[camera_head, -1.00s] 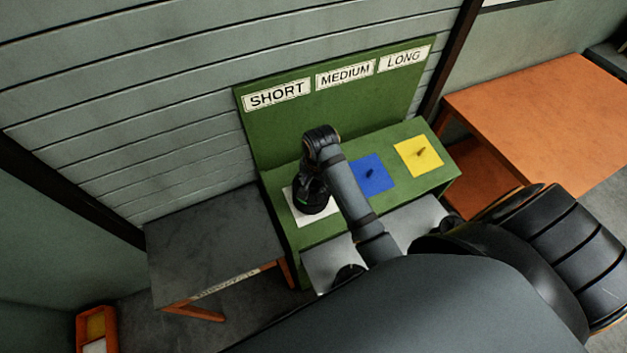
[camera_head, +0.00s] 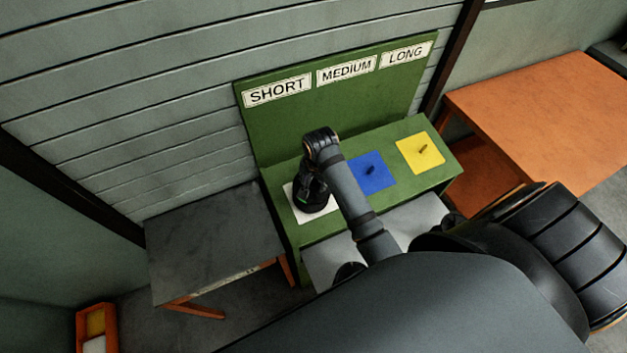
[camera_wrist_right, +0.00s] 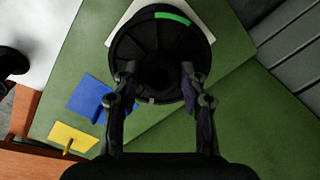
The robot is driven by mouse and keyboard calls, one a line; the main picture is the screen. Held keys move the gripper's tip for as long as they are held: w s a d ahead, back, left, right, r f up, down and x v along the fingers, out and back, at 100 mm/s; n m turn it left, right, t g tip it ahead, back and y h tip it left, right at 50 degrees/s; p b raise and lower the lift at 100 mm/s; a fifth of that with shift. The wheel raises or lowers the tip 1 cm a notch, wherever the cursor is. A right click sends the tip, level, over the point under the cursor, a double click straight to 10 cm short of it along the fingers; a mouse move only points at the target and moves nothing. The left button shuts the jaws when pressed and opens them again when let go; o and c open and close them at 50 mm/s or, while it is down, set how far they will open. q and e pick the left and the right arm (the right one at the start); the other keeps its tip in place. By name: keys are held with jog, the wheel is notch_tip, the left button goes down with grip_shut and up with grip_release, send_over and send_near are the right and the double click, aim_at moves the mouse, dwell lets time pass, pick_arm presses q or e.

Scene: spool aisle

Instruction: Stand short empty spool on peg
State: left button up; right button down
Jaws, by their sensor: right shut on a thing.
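A black spool (camera_wrist_right: 142,48) with a green mark on its rim is between the fingers of my right gripper (camera_wrist_right: 160,92). In the head view my right gripper (camera_head: 312,190) points down over the white square (camera_head: 328,203) below the SHORT label, and the spool (camera_head: 311,204) shows low under it. The gripper is shut on the spool. The spool covers the middle of the white square, so I cannot see the peg there or whether the spool rests on the board. My left gripper is not in view.
The green stand (camera_head: 300,240) has a blue square (camera_head: 381,182) and a yellow square (camera_head: 428,160), each with a bare peg. A grey table (camera_head: 215,235) stands left and an orange table (camera_head: 545,105) right. The green back panel (camera_head: 270,130) rises behind.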

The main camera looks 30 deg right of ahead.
jog(key=shift+f, duration=0.2)
jog(key=c, duration=0.7)
grip_release()
jog(key=shift+o, duration=0.2)
jog(key=r, duration=0.5)
jog(key=s+r, duration=0.1)
jog(key=r, duration=0.1)
jog(key=shift+s+r, duration=0.1)
jog(key=shift+r, duration=0.15)
jog(key=shift+f, duration=0.1)
